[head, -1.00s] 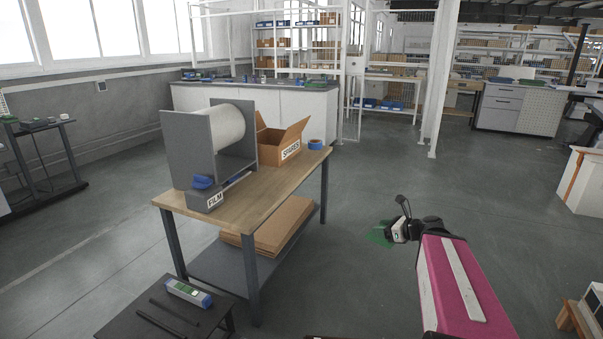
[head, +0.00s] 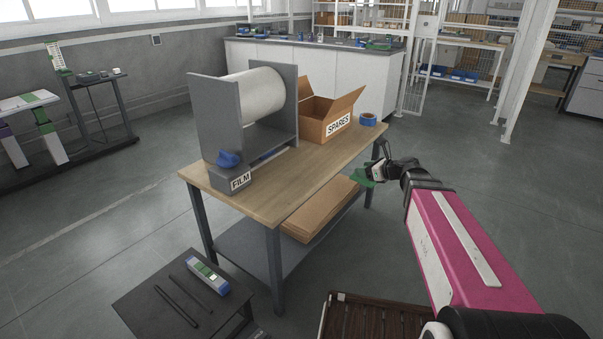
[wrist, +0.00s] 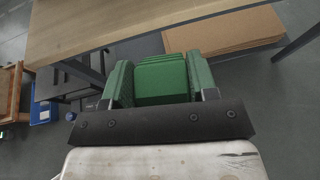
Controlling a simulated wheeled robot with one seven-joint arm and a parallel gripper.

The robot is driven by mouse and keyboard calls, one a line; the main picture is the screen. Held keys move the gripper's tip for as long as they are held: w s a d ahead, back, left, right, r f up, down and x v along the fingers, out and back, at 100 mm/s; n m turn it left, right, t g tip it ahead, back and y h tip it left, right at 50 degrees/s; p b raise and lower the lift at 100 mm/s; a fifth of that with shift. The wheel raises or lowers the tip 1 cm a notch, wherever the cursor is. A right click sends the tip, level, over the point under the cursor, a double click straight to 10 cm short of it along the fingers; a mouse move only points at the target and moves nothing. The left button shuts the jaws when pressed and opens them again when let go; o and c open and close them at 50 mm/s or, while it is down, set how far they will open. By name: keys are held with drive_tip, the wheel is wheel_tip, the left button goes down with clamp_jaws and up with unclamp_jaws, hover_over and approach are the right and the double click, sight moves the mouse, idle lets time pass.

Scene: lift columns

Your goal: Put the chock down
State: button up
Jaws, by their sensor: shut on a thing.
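My gripper (head: 372,174) is shut on the green chock (wrist: 162,80), which fills the space between its two fingers in the wrist view. In the head view the chock (head: 362,176) shows as a small green shape at the end of my arm, in front of the right end of the wooden table (head: 312,180). The table edge (wrist: 120,40) lies beyond the chock in the wrist view. Much of the chock is hidden by the gripper.
On the table stand a grey film dispenser (head: 215,120) with a white roll, an open SPARES box (head: 318,132) and blue tape (head: 368,119). Flat cardboard (head: 322,207) lies on the lower shelf. A low dark stand (head: 150,300) holds a device and rods. The tabletop's front middle is clear.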

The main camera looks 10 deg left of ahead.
drive_tip(key=w+a+r+n+g, duration=0.1)
drive_tip(key=a+r, duration=0.2)
drive_tip(key=a, duration=1.5)
drive_tip(key=a+r, duration=0.4)
drive_tip(key=a, duration=1.3)
hover_over(301, 172)
drive_tip(key=shift+y, duration=0.4)
wheel_tip(301, 172, down, 8)
drive_tip(key=shift+w+r, duration=0.1)
drive_tip(key=shift+r, duration=0.15)
drive_tip(key=shift+d+f, duration=0.1)
drive_tip(key=shift+f, duration=1.85)
drive_tip(key=shift+f+g, duration=0.15)
drive_tip(key=shift+g, duration=0.15)
drive_tip(key=o, duration=1.1)
